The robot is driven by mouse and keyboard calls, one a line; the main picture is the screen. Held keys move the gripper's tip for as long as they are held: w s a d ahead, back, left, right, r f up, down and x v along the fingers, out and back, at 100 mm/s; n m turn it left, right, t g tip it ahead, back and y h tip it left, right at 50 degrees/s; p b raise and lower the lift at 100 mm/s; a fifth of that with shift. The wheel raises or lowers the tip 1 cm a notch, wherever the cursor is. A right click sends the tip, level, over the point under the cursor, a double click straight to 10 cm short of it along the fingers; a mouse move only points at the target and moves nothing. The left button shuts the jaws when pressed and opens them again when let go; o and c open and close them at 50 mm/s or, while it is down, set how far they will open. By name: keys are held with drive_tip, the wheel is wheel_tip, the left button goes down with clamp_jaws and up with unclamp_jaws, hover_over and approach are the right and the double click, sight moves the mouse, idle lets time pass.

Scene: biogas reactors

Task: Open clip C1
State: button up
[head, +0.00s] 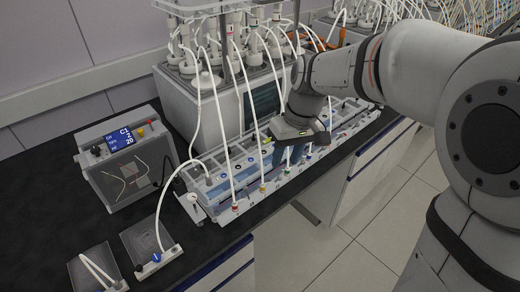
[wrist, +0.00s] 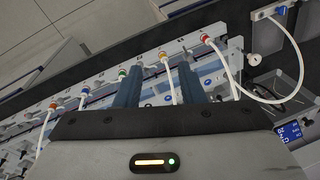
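No label reading C1 is legible, so I cannot tell which clip it is. A long rack (head: 218,201) carries a row of coloured tube fittings along its front edge. The red fitting (wrist: 205,38), yellow fitting (wrist: 163,55), green fitting (wrist: 122,73) and blue fitting (wrist: 85,91) show in the wrist view, with white tubes on several. My gripper (wrist: 160,72) is over the rack, its two blue fingers spread apart. The yellow fitting and its tube appear between the fingers; contact cannot be judged. In the head view my gripper (head: 287,155) hangs over the rack's middle, its fingertips partly hidden.
A grey device with a blue display (head: 122,139) stands left of the rack. A small plate with a tube and blue fitting (head: 156,257) lies at the front left. White tubes rise from the rack to the reactor unit (head: 185,105) behind. The floor at right is clear.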

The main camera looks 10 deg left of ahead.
sight(245, 187)
drive_tip(key=a+f+n, duration=0.1)
drive_tip(key=a+f, duration=0.2)
drive_tip(key=f, duration=0.1)
drive_tip(key=a+f+g, duration=0.1)
drive_tip(key=a+f, duration=0.3)
drive_tip(key=w+a+f+n, duration=0.1)
drive_tip(key=a+f, duration=0.2)
drive_tip(key=f, duration=0.1)
drive_tip(key=shift+a+f+n+g, duration=0.15)
drive_tip(key=shift+f+n+g, duration=0.1)
drive_tip(key=shift+n+g, duration=0.05)
